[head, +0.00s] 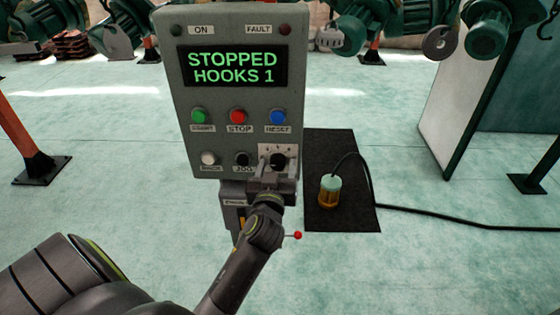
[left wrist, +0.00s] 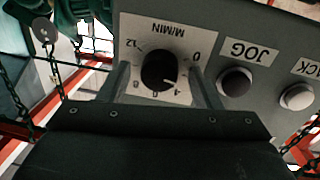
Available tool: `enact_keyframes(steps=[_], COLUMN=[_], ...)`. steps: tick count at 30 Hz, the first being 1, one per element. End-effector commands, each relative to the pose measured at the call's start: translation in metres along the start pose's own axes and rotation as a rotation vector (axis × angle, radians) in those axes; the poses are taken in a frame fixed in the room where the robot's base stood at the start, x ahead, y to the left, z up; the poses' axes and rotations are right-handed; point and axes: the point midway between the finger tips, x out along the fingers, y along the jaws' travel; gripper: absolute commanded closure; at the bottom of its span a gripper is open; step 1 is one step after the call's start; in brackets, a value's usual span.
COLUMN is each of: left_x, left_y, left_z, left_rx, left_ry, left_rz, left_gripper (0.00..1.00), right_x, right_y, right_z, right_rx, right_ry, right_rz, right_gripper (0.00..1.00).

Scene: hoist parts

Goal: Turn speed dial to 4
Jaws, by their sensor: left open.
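The speed dial (left wrist: 158,70) is a round black knob on a white M/MIN scale plate, upside down in the left wrist view. A light mark on the knob points to the lower right, close to the 4; I cannot tell if it lines up exactly. In the head view the dial (head: 279,160) is at the lower right of the grey control panel (head: 184,97). My left gripper (head: 273,173) is in front of it, open, with one finger on each side of the knob (left wrist: 163,80). I cannot tell whether the fingers touch it. My right gripper is not in view.
The JOG button (left wrist: 235,83) sits close beside the dial. Green (head: 199,116), red (head: 238,116) and blue (head: 278,116) buttons are above. The display (head: 234,67) reads STOPPED, HOOKS 1. A cabled lamp-like object (head: 329,190) stands on a black mat (head: 345,215) at right.

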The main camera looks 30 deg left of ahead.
Motion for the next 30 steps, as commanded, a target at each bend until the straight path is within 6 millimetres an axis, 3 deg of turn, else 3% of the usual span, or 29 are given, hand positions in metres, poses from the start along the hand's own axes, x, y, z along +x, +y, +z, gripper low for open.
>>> enact_keyframes(steps=[7, 18, 30], left_x=[-0.0001, 0.0, 0.0003], left_y=[-0.0004, -0.0002, 0.0002], left_z=[0.0001, 0.0001, -0.0018], left_rx=[0.0, 0.001, 0.103], left_ry=[0.0, 0.0, -0.01], left_rz=[-0.001, 0.0, -0.002], left_gripper=[0.42, 0.86, 0.86], right_x=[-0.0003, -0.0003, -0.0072], right_y=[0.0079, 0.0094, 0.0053], right_z=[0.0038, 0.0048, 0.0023], right_rx=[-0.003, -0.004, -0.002], right_ry=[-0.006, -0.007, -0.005], right_rz=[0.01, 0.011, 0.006], right_gripper=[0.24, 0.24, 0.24])
